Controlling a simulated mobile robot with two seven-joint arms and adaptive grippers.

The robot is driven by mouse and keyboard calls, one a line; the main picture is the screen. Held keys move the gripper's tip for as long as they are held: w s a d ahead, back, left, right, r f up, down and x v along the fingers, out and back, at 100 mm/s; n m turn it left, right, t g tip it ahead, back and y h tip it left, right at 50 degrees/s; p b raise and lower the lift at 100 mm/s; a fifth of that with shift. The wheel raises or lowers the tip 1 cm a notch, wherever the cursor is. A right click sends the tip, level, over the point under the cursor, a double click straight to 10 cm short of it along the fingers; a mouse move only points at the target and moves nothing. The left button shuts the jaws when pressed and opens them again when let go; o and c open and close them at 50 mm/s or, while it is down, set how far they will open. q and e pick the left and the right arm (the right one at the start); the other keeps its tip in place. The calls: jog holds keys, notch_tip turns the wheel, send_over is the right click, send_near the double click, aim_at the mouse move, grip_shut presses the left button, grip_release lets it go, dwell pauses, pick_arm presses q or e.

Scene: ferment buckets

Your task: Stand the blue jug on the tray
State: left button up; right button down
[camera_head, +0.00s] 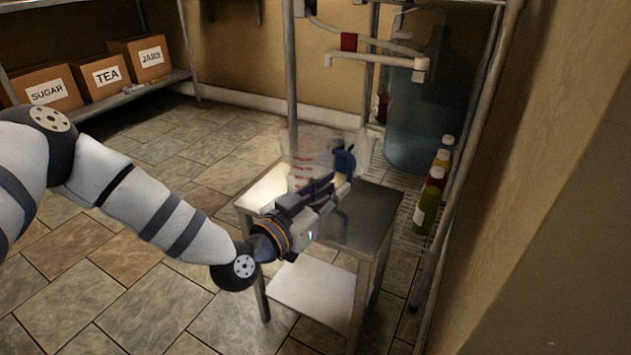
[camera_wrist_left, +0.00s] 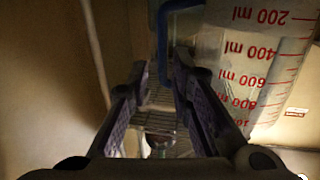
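The blue jug is a clear measuring jug (camera_head: 304,166) with red marks and a blue handle (camera_head: 345,160). It looks upright over the small metal table, and its base is hidden by my left gripper (camera_head: 335,183). In the left wrist view the jug (camera_wrist_left: 268,60) fills the upper right. Its blue handle (camera_wrist_left: 163,45) lies between the fingertips of my left gripper (camera_wrist_left: 161,68), which are apart with gaps on both sides. A pale flat patch (camera_head: 262,192) at the table's left may be the tray; I cannot tell. My right gripper is not in view.
The metal table (camera_head: 368,212) has a white lower shelf (camera_head: 312,290). A wire rack on the right holds several bottles (camera_head: 428,203) and a large blue container (camera_head: 413,125). Labelled boxes (camera_head: 108,76) sit on a shelf at the left. The tiled floor at left is clear.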

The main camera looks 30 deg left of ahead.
aim_at(348, 171)
pick_arm(q)
jog(key=b+x, duration=0.2)
jog(key=x, duration=0.4)
jog(key=shift+w+a+r, duration=0.1)
jog(key=shift+w+r, duration=0.1)
jog(key=shift+w, duration=0.05)
jog(key=shift+r, duration=0.2)
grip_shut()
